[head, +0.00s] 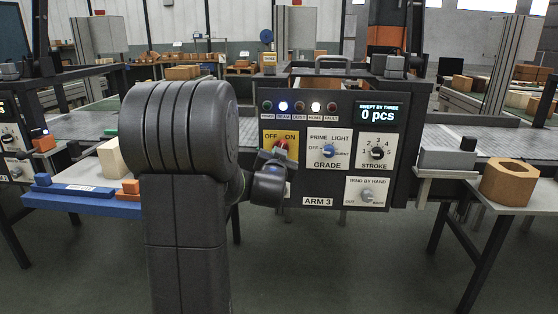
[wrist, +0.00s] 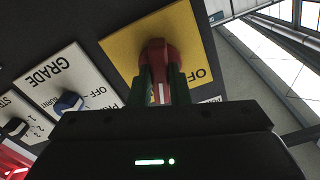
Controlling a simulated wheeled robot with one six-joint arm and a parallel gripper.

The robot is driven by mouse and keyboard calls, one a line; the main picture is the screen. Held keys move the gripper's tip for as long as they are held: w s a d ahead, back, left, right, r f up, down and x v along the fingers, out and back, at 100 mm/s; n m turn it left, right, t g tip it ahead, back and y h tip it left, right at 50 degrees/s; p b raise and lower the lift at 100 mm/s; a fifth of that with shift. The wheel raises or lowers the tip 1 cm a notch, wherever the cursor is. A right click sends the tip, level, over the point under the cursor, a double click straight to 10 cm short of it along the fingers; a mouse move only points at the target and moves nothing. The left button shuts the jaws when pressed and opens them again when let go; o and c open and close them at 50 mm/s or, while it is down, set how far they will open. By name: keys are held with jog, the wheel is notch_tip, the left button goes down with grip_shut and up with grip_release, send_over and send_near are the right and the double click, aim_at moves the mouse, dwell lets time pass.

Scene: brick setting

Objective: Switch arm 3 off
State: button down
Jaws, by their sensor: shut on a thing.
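The arm 3 control panel (head: 345,100) stands upright ahead, with an "ARM 3" label (head: 318,201) on its lower edge. Its yellow OFF/ON plate (head: 269,136) carries a red rotary switch (head: 281,145). My gripper (head: 272,162) is at this switch, partly hidden by my arm. In the wrist view the red switch (wrist: 158,52) sits on the yellow plate (wrist: 120,45), and both fingers of my gripper (wrist: 161,88) are shut on it. A white mark shows on the red part between the fingers. I cannot tell which position it points to.
Right of the switch are a blue GRADE knob (head: 327,151), a STROKE dial (head: 377,152) and a WIND BY HAND knob (head: 367,195). The display (head: 378,114) reads 0 pcs.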

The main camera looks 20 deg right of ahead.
jog(key=n+b, duration=0.1)
jog(key=n, duration=1.1)
jog(key=shift+n+b, duration=0.3)
jog(key=shift+n, duration=0.1)
dwell(0.3)
jog(key=c, duration=1.4)
grip_release()
jog(key=shift+o, duration=0.2)
jog(key=shift+s, duration=0.1)
jog(key=p+v, duration=0.1)
jog(key=v, duration=1.2)
jog(key=shift+s+a, duration=0.25)
